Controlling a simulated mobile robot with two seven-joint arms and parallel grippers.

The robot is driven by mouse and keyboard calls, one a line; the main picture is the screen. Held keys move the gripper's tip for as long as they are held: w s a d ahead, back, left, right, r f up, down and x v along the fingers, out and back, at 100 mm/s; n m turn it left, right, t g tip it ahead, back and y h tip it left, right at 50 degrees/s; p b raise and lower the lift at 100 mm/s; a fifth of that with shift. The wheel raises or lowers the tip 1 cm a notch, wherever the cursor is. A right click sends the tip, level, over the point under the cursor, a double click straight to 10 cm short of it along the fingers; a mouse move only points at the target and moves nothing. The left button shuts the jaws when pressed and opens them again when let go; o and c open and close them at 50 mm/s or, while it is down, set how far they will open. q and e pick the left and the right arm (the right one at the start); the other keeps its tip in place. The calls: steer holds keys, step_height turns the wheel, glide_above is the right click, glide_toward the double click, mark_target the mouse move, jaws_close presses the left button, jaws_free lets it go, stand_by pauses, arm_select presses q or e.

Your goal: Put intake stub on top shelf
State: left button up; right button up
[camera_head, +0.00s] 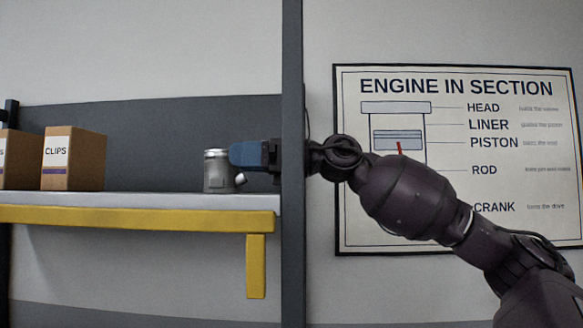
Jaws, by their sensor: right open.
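The intake stub (217,174) is a grey metal cylinder with a small side spout at its lower right. It stands upright on the shelf (150,206), near the shelf's right end. My right gripper (240,154), with blue fingers, reaches in from the right past the dark post. Its fingertips are at the upper right side of the stub. The jaws are open, and the fingers overlap in this view, so I cannot tell whether they touch the stub. My left gripper is not in view.
A cardboard box labelled CLIPS (73,160) stands on the shelf at left, with another box (16,160) beside it. A dark upright post (292,80) stands at the shelf's right end. The shelf is clear between the CLIPS box and the stub. An engine poster (460,230) hangs at right.

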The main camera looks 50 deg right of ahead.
steer(key=shift+f+b+v, duration=0.25)
steer(key=shift+b+v, duration=0.45)
steer(key=shift+v, duration=0.35)
steer(key=shift+s+d+f+b, duration=0.1)
steer(key=shift+s+d+b, duration=0.3)
steer(key=shift+d+b, duration=0.25)
steer(key=shift+s+d+b, duration=0.45)
steer(key=shift+s+b, duration=0.1)
steer(key=shift+b, duration=0.1)
steer(key=shift+s+d+b, duration=0.4)
steer(key=shift+d+b, duration=0.1)
steer(key=shift+b, duration=0.05)
steer(key=v, duration=0.1)
steer(key=b+v, duration=0.1)
steer(key=v, duration=0.1)
steer(key=shift+s+r, duration=0.15)
steer(key=shift+r, duration=0.2)
